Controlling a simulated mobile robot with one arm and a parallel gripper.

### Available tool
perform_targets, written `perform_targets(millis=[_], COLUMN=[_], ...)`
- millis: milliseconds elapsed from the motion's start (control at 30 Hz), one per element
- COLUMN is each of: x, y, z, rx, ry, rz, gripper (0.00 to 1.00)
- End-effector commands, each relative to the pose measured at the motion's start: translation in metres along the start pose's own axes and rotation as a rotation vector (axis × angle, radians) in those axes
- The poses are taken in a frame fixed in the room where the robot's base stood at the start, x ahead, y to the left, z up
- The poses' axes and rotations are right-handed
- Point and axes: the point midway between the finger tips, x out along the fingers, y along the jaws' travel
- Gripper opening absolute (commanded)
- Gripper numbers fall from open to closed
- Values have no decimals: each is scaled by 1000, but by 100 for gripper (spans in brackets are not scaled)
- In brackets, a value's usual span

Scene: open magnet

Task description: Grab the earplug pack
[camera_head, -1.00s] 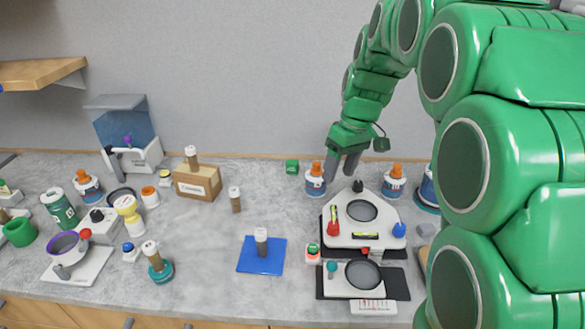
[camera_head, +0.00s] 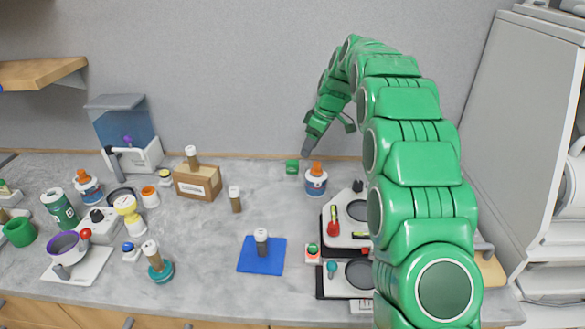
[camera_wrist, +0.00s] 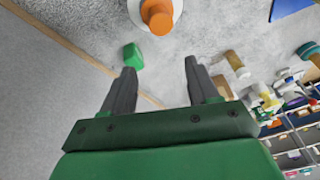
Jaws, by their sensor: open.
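A small green block (camera_head: 292,167), probably the earplug pack, sits at the back of the grey counter against the wall. It also shows in the wrist view (camera_wrist: 133,56), just beyond the left fingertip. My gripper (camera_head: 307,148) is above and slightly to the right of it in the head view. In the wrist view my gripper (camera_wrist: 160,66) is open and empty, with its two dark fingers apart. The gripper appears apart from the block.
A cardboard box (camera_head: 198,183) is to the left. A blue mat (camera_head: 250,265) lies in front.

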Motion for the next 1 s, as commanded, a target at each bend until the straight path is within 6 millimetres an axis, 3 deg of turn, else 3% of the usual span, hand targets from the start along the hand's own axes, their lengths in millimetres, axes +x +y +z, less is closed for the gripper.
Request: perform_targets(millis=[200,400,1000], x=[32,53,91], y=[33,53,62], z=[-18,-30,-38], rx=[-120,-212,-257], ry=[32,56,69], rz=[0,5,9], gripper=[60,60,60])
